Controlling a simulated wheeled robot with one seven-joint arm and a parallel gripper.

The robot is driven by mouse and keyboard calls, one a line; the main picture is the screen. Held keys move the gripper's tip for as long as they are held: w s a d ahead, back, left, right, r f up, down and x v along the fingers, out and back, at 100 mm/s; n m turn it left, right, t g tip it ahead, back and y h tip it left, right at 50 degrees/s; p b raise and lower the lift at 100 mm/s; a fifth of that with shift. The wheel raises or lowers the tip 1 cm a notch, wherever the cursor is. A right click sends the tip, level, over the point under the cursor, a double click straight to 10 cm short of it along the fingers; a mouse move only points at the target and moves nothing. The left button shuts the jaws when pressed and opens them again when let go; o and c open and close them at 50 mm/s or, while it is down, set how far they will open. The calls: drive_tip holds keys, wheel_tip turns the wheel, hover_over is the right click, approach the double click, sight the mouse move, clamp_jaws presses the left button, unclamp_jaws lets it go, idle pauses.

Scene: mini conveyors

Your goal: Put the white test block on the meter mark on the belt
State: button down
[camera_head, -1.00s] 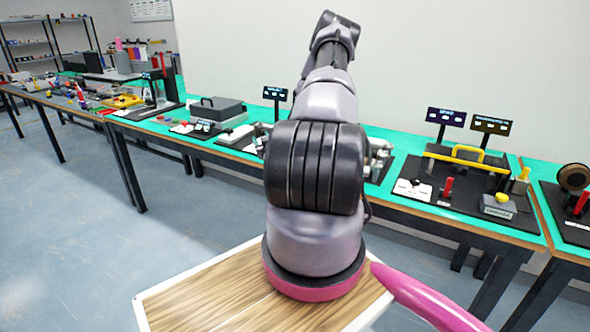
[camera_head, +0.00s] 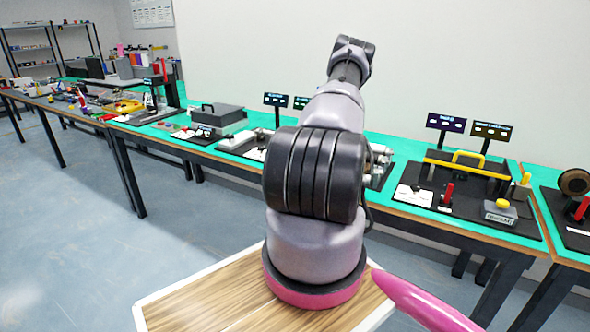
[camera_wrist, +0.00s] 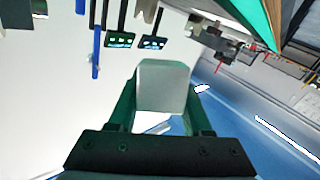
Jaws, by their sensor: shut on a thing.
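My gripper (camera_wrist: 162,112) shows in the wrist view, its two dark green fingers shut on the white test block (camera_wrist: 163,84). The block looks pale grey-white and sits between the fingertips, held up in the air with the wall and blue floor behind it. In the head view my arm stands in the middle, reaching up, and the gripper and block are hidden there. The belt and its meter mark cannot be made out; my arm covers part of the bench.
A long green-topped bench (camera_head: 410,226) runs along the wall. The blue floor (camera_head: 80,220) at left is clear.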

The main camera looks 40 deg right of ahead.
drive_tip(key=shift+f, duration=3.05)
drive_tip(key=shift+f, duration=0.1)
drive_tip(key=shift+c, duration=1.7)
unclamp_jaws()
drive_tip(key=shift+f, duration=0.1)
